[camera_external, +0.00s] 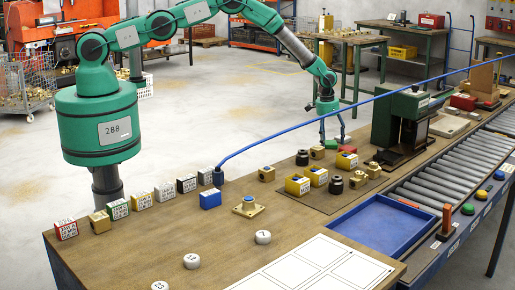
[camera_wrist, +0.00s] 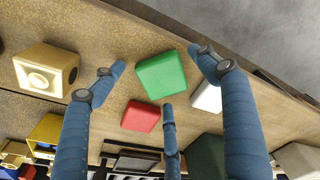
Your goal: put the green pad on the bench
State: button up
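The green pad (camera_wrist: 162,77) lies flat on the bench (camera_wrist: 112,32) in the wrist view, near the bench's edge. It shows small below my fingers in the external view (camera_external: 331,144). My gripper (camera_wrist: 150,92) has three blue fingers spread wide apart, with nothing held between them. The pad lies between the spread fingers, and I see no finger closed on it. In the external view my gripper (camera_external: 333,137) points down over the far edge of the bench (camera_external: 130,250). The exact height above the pad is hard to tell.
A red block (camera_wrist: 141,115) lies close to the pad. A white block (camera_wrist: 207,97) is partly behind a finger, and a brass block (camera_wrist: 45,70) stands left. A dark green machine (camera_external: 400,122) stands right of my gripper.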

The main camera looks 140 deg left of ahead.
aim_at(327, 142)
jog(key=shift+r, duration=0.15)
notch_tip(327, 142, up, 12)
jog(key=d, duration=0.1)
jog(key=shift+s+b, duration=0.3)
jog(key=shift+s, duration=0.05)
dwell(0.6)
jog(key=shift+d, duration=0.1)
dwell(0.5)
dwell(0.4)
